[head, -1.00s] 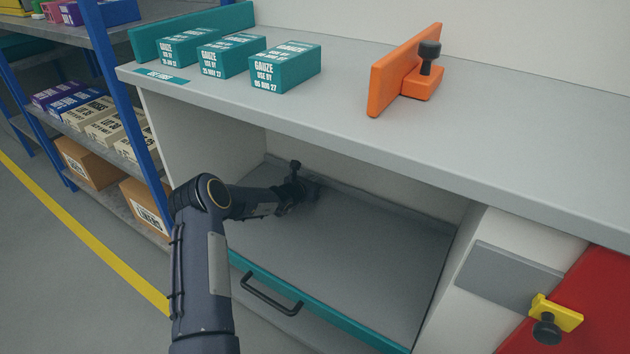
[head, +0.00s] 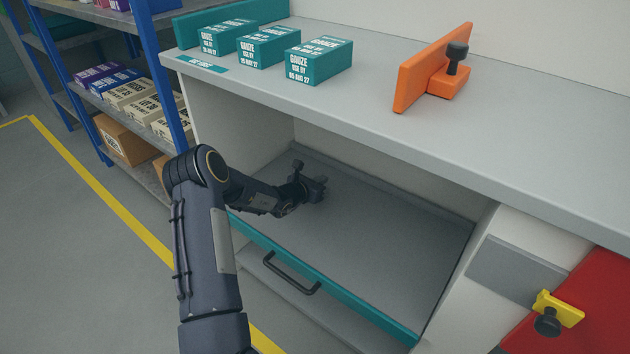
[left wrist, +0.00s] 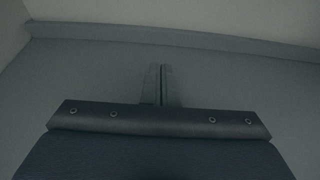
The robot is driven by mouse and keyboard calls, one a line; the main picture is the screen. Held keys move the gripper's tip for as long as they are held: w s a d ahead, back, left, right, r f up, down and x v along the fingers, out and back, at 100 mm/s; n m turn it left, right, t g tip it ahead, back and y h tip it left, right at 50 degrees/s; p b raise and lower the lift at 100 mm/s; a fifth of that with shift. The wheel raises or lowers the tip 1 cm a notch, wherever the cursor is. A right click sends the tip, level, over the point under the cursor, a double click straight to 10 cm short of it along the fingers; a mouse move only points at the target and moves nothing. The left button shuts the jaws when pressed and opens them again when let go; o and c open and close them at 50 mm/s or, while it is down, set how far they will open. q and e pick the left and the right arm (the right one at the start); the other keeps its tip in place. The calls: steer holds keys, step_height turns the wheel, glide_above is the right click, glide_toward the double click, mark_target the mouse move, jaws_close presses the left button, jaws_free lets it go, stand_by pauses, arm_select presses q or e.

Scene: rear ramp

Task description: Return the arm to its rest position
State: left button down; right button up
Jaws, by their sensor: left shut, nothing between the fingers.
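My left arm comes in from the left in the head view and reaches under the counter, over the grey sloping ramp (head: 390,240). My left gripper (head: 322,187) is near the upper part of the ramp and holds nothing. In the left wrist view its two fingers (left wrist: 160,84) are together, with bare grey ramp surface beyond them. Whether the fingers touch the ramp cannot be told. My right gripper is in neither view.
The counter (head: 400,130) overhangs the arm and bears several teal gauze boxes (head: 318,62) and an orange stop (head: 430,72). A teal front lip (head: 330,292) with a black handle (head: 290,275) edges the ramp. A blue-framed shelf (head: 165,75) stands left. The ramp's right part is clear.

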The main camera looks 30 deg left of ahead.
arm_select(q)
steer(key=shift+v, duration=1.5)
steer(key=s+d+r+m+h, duration=0.2)
steer(key=d+r+m+h, duration=0.2)
steer(key=d+r+m, duration=0.55)
steer(key=s+d+r+m+g+h, duration=0.4)
steer(key=s+d+r+m+g, duration=0.1)
steer(key=s+d+r+m, duration=0.85)
steer(key=s+f+m+g+y, duration=0.1)
steer(key=s+m+y, duration=0.15)
steer(key=s, duration=0.55)
steer(key=s+a+f+m+g+y, duration=0.15)
steer(key=s+m, duration=0.25)
steer(key=s, duration=0.5)
steer(key=s+f+m+g+y, duration=0.15)
steer(key=s+m, duration=0.25)
steer(key=s, duration=0.4)
step_height(320, 180, up, 32)
steer(key=p, duration=3.2)
steer(key=shift+d+f, duration=0.15)
steer(key=shift+f, duration=0.05)
